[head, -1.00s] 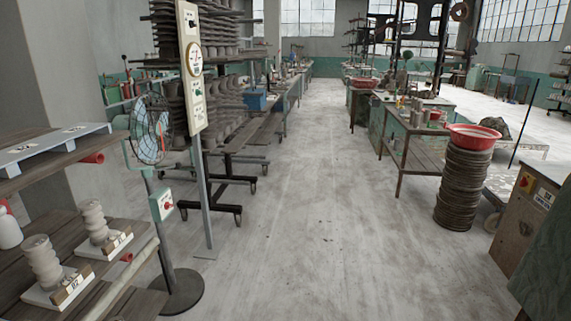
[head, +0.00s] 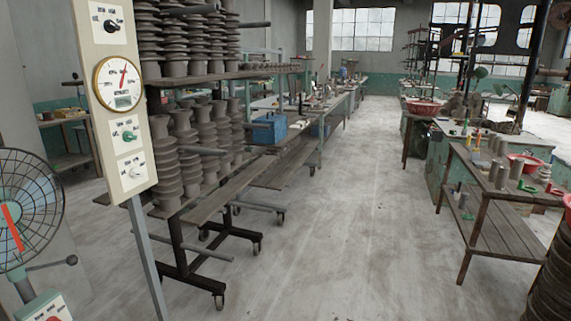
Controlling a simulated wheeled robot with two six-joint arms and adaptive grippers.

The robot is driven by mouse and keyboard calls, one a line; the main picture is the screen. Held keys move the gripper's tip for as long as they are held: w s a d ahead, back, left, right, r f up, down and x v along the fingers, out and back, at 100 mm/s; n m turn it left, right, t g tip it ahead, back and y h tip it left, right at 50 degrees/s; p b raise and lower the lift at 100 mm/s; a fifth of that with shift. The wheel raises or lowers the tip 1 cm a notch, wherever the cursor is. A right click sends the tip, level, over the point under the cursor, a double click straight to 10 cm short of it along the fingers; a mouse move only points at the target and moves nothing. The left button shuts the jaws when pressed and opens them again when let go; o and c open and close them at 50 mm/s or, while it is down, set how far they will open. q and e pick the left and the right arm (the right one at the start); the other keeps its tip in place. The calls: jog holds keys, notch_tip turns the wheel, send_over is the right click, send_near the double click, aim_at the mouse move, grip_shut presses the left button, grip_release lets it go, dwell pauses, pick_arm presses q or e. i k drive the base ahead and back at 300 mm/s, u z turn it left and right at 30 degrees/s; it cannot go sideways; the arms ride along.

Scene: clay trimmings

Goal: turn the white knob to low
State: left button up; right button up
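The white knob (head: 135,172) is small and sits lowest on a tall cream control panel (head: 112,60) at the left of the head view. Its labels are too small to read, so I cannot tell its setting. Above it on the panel are a green knob (head: 129,136), a round gauge (head: 119,83) with a red needle, and a black knob (head: 110,26). The panel stands on a grey post (head: 146,255). Neither of my grippers is in view.
A caged fan (head: 28,205) with a switch box (head: 45,309) stands left of the panel. Behind the panel is a wheeled rack (head: 190,78) of grey ribbed clay pieces. A wooden table (head: 500,215) is at the right. The middle floor is clear.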

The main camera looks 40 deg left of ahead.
aim_at(134, 173)
jog(key=u, duration=0.1)
jog(key=i, duration=1.85)
jog(key=u, duration=1.05)
jog(key=i, duration=1.25)
jog(key=u, duration=0.85)
